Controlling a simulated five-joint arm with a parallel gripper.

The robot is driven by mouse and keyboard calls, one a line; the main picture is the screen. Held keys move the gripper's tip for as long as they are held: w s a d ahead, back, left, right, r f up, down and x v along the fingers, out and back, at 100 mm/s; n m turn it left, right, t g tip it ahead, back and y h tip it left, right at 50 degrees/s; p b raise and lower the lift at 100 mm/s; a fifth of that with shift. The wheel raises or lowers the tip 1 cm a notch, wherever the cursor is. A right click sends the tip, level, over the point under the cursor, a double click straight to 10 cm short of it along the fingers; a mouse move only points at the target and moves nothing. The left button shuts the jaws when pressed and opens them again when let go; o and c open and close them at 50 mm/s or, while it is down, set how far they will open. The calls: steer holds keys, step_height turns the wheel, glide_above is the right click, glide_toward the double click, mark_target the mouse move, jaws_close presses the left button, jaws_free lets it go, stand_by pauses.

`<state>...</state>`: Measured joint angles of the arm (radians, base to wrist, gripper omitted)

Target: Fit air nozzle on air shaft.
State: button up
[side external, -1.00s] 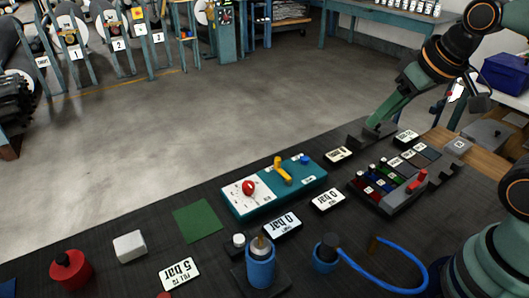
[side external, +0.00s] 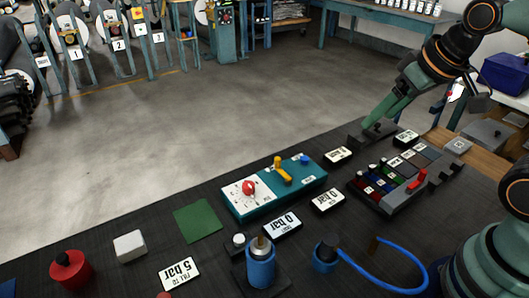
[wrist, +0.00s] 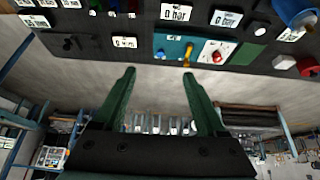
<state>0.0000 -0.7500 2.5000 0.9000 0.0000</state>
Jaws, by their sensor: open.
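A blue cylinder with a brass tip (side external: 260,264), which looks like the air shaft, stands upright on a dark base at the near edge of the side view. To its right is a blue cup-shaped piece with a black top (side external: 325,255), probably the air nozzle. A blue hose (side external: 408,278) curves beside it, with a brass-coloured end. My gripper (side external: 372,124) is at the far side of the bench, well away from both. In the wrist view its two green fingers (wrist: 158,74) are spread with nothing between them. A blue part shows at the top right there (wrist: 296,12).
A teal control panel (side external: 275,188) with red, yellow and blue knobs lies mid-bench. A rack of coloured parts (side external: 390,187), pressure label plates (side external: 282,226), a red knobbed container (side external: 70,269) and a white block (side external: 130,246) stand around it. A green mat (side external: 197,221) is bare.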

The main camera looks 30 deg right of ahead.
steer(key=shift+a, duration=0.1)
steer(key=n+g, duration=0.6)
steer(key=n, duration=0.9)
glide_toward(331, 239)
steer(key=shift+a+n, duration=0.35)
steer(key=shift+n, duration=0.05)
step_height(331, 239, down, 6)
steer(key=shift+f, duration=0.2)
steer(key=f, duration=0.3)
steer(key=shift+s+d+f, duration=0.15)
steer(key=shift+d+f, duration=0.05)
steer(key=shift+d, duration=0.1)
steer(key=shift+f, duration=0.95)
